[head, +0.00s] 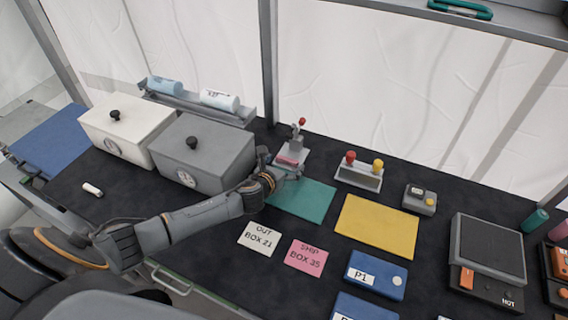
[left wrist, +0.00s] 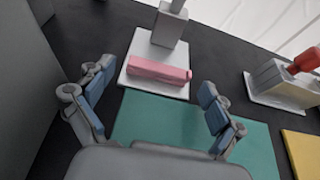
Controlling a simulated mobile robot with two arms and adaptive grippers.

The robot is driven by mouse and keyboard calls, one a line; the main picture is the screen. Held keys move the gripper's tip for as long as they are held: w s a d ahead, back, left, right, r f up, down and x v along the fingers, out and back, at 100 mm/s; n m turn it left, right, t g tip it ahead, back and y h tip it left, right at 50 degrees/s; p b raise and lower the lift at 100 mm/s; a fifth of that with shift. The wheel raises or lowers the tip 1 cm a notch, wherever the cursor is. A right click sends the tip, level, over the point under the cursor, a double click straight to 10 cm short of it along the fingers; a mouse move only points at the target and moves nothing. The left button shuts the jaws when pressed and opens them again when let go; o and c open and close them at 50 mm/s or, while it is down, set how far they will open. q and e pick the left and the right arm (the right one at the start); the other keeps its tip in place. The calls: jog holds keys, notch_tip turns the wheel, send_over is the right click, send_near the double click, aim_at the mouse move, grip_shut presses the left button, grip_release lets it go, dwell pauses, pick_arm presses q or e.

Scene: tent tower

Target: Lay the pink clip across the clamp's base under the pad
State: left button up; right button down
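The pink clip (left wrist: 160,71) lies flat across the white base (left wrist: 180,91) of the clamp, in front of the clamp's grey post (left wrist: 169,27). In the head view the clip (head: 287,161) shows as a small pink strip, and the clamp (head: 297,144) has a red knob on top. The pad is out of the left wrist view and too small to judge in the head view. My left gripper (head: 282,171) is open at the near side of the base, its fingers spread apart with nothing between them. My right gripper is in neither view.
A teal mat (head: 310,199) lies under and right of my left gripper. A grey lidded box (head: 205,150) stands close at left. A stamp holder (head: 358,177) with red and yellow knobs stands right of the clamp. A yellow mat (head: 378,228) lies farther right.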

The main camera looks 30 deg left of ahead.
pick_arm(q)
jog(key=shift+r, duration=0.2)
jog(key=v, duration=1.2)
